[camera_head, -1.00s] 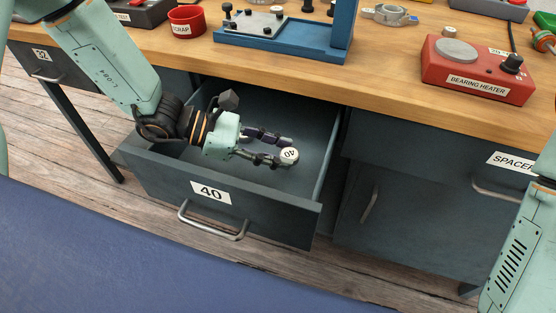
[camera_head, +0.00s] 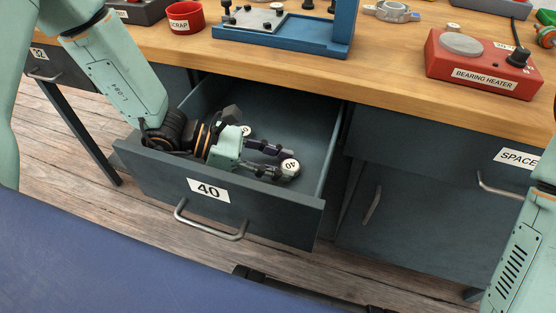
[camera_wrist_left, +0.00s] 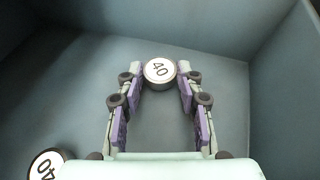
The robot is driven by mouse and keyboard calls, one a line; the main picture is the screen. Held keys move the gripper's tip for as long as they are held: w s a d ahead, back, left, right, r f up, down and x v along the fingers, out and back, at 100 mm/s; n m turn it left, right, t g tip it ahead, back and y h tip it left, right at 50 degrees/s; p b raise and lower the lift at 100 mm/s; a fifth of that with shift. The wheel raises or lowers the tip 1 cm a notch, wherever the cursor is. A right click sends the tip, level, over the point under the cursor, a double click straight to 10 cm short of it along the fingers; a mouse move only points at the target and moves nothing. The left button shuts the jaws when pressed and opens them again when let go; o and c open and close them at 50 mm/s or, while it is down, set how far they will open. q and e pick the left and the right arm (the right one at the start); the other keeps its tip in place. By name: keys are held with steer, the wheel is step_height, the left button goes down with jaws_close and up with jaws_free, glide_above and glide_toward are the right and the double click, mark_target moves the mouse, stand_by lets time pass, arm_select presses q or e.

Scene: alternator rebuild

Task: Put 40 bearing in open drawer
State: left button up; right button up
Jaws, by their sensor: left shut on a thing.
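The 40 bearing (camera_head: 290,167) is a small round piece with a white face marked 40. My left gripper (camera_head: 277,158) is shut on it, inside the open drawer (camera_head: 215,205) labelled 40. In the left wrist view the bearing (camera_wrist_left: 160,70) sits between the two fingertips, with the drawer floor (camera_wrist_left: 155,125) below it. I cannot tell whether it touches the floor. A second bearing marked 40 (camera_wrist_left: 46,165) lies in the drawer at the lower left of the wrist view. It shows partly behind the gripper in the head view (camera_head: 247,131). My right gripper is out of view.
The workbench (camera_head: 390,85) above the drawer holds a red bearing heater (camera_head: 480,70), a blue fixture (camera_head: 285,38) and a red scrap cup (camera_head: 184,18). A closed drawer labelled SPACER (camera_head: 440,165) is at the right. Drawer walls surround my left gripper.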

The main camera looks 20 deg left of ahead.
arm_select(q)
steer(key=o, duration=1.2)
steer(key=shift+r, duration=0.15)
steer(key=shift+r+p, duration=0.55)
steer(key=shift+p, duration=0.2)
steer(key=p+v, duration=0.3)
steer(key=v, duration=0.3)
steer(key=shift+w+r, duration=0.1)
steer(key=shift+p+v, duration=0.3)
steer(key=shift+v, duration=0.45)
